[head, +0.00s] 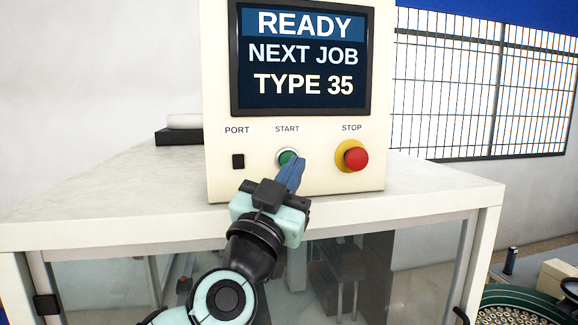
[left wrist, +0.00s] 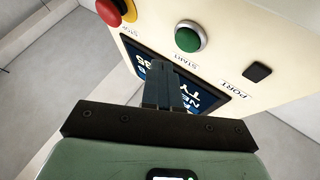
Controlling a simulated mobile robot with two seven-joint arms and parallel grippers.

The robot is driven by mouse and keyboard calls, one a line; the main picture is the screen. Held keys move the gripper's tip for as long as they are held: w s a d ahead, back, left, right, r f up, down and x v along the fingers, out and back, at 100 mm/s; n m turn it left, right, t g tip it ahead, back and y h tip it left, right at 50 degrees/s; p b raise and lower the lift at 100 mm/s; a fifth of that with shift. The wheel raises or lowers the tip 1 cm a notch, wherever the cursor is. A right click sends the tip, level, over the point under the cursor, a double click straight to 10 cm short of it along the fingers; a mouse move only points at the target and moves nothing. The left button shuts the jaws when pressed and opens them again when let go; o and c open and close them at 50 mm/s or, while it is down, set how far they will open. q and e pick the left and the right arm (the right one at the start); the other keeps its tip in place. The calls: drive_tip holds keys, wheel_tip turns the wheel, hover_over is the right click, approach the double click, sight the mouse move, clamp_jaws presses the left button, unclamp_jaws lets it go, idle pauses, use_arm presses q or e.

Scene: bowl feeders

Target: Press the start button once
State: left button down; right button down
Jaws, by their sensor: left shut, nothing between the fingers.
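The green start button (head: 287,158) sits in a silver ring on the cream control panel (head: 330,183), under the label START. My left gripper (head: 294,168) is shut and empty, with its blue fingers pointing at the panel. In the head view its tips overlap the lower right edge of the button. In the left wrist view the start button (left wrist: 188,38) is fully visible, and the shut fingertips (left wrist: 163,68) show apart from it in the picture. I cannot tell whether the tips touch the panel. My right gripper is not in view.
The red stop button (head: 355,156) on its yellow base is to the right of the start button. A black port (head: 238,161) is on the left. The screen (head: 302,57) reads READY, NEXT JOB, TYPE 35. A bowl feeder (head: 520,305) stands at the lower right.

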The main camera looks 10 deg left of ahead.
use_arm(q)
drive_tip(key=shift+w+a, duration=0.35)
drive_tip(key=shift+w, duration=0.4)
drive_tip(key=shift+w, duration=0.15)
idle(1.4)
drive_tip(key=shift+w+a, duration=0.15)
drive_tip(key=shift+w, duration=0.15)
